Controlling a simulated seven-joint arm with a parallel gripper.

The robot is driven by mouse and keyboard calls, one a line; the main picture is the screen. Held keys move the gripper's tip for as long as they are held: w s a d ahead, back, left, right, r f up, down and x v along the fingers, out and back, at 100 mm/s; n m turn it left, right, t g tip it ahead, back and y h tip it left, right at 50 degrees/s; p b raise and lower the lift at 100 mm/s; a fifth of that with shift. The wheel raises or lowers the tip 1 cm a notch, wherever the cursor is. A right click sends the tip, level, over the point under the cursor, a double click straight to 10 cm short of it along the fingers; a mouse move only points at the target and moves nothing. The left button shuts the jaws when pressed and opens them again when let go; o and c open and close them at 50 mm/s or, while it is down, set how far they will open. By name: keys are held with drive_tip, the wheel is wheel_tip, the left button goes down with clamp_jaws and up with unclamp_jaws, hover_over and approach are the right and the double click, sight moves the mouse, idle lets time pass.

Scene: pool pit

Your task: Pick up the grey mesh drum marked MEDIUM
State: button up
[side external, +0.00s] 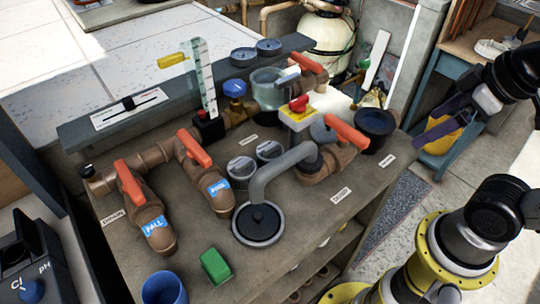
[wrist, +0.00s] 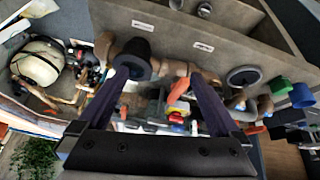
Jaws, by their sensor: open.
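Two short grey drums stand close together at the middle of the bench in the side view, a left one (side external: 241,168) and a right one (side external: 269,151). Each has a pale label on top, too small to read, so I cannot tell which is marked MEDIUM. Brown pipework stands around them. My gripper (side external: 432,123) is open and empty, up and to the right of the bench, well apart from the drums. Its two purple fingers also show spread in the wrist view (wrist: 158,76). I cannot make out the drums clearly in the wrist view.
A curved grey pipe (side external: 280,167) and orange-handled valves (side external: 195,148) crowd the drums. A black cup (side external: 374,130) stands at the bench's right edge. A tall clear gauge (side external: 204,80) rises behind. A green block (side external: 215,266) and blue cup (side external: 163,289) stand in front.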

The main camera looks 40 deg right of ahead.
drive_tip(key=w+a+r+n+g, duration=0.1)
drive_tip(key=w+a+r+n, duration=0.1)
drive_tip(key=w+r+n, duration=0.5)
drive_tip(key=n+g, duration=0.4)
drive_tip(key=n, duration=0.5)
hover_over(270, 145)
wheel_tip(270, 145, down, 15)
drive_tip(key=shift+s+a+r, duration=0.15)
drive_tip(key=shift+r, duration=0.05)
drive_tip(key=shift+f, duration=3)
drive_tip(key=c, duration=1.3)
